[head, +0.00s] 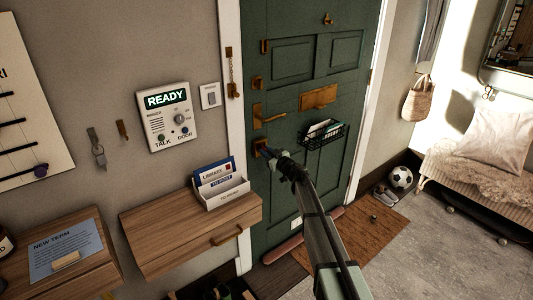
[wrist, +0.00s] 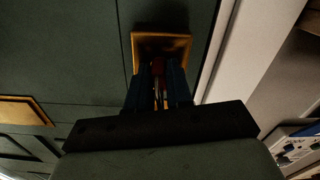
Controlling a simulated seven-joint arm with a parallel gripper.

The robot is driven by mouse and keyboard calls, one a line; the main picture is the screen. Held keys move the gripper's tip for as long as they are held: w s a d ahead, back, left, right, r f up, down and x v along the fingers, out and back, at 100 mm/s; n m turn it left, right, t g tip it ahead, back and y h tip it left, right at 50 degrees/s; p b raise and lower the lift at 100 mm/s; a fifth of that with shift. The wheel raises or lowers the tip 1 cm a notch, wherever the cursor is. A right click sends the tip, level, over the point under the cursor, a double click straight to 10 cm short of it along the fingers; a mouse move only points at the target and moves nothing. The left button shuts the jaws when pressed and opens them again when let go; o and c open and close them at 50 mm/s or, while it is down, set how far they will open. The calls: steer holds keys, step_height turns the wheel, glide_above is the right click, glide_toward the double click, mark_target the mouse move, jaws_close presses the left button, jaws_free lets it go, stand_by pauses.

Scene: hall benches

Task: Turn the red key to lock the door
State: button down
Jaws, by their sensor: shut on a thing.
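The green door (head: 294,84) stands in its white frame in the head view. A brass lock plate (head: 257,148) sits on it below the brass lever handle (head: 268,117). My gripper (head: 269,153) reaches this plate from the lower right. In the wrist view, the plate (wrist: 161,40) is straight ahead of my gripper (wrist: 159,85). Its fingers are shut on the red key (wrist: 158,67), of which only a small part shows between them. The key's tip and how far it is turned are hidden.
A wooden wall drawer (head: 190,227) with a letter holder (head: 222,192) is left of the door. A wire basket (head: 323,134) hangs on the door right of the handle. An intercom (head: 167,115) is on the left wall. A brown mat (head: 371,236) lies on the floor.

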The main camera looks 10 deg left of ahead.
steer(key=c, duration=0.9)
jaws_free()
steer(key=shift+c, duration=0.2)
